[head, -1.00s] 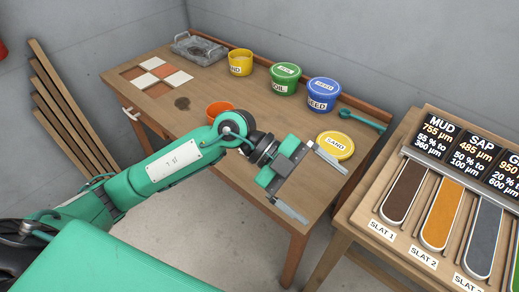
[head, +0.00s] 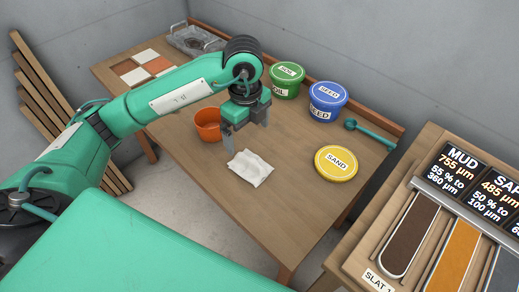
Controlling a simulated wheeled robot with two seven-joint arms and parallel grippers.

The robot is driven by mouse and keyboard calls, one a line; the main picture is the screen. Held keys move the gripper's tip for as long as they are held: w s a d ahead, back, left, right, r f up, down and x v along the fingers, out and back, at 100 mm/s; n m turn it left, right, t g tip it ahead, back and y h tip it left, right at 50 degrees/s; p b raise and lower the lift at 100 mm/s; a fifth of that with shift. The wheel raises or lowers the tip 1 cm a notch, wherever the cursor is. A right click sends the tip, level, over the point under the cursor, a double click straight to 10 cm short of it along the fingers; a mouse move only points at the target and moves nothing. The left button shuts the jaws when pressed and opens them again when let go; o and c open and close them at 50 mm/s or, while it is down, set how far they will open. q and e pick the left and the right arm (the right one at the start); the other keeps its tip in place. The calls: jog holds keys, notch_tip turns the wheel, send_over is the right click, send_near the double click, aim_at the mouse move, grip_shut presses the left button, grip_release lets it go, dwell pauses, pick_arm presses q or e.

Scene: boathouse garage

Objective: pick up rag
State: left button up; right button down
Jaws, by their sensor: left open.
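The rag (head: 250,169) is a white, crumpled, folded cloth lying flat on the wooden table, near its front edge. My left gripper (head: 246,139) points downward just behind the rag, with its fingers apart and nothing between them. The fingertips look close to the rag's far edge; I cannot tell whether they touch it. My right gripper does not show.
An orange pot (head: 207,124) stands just left of the gripper. Behind are a green soil tub (head: 287,82) and a blue seed tub (head: 327,101). A yellow sand lid (head: 336,163) and a teal tool (head: 370,133) lie to the right.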

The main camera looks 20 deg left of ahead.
pick_arm(q)
jog(key=w+f, duration=0.1)
send_over(250, 159)
jog(key=f, duration=0.6)
jog(key=shift+s+d+f, duration=0.1)
jog(key=shift+s+f, duration=0.05)
jog(key=shift+s, duration=0.05)
jog(key=shift+f, duration=0.55)
jog(key=f, duration=0.5)
jog(key=shift+w+f, duration=0.1)
jog(key=shift+w, duration=0.1)
jog(key=c, duration=1.1)
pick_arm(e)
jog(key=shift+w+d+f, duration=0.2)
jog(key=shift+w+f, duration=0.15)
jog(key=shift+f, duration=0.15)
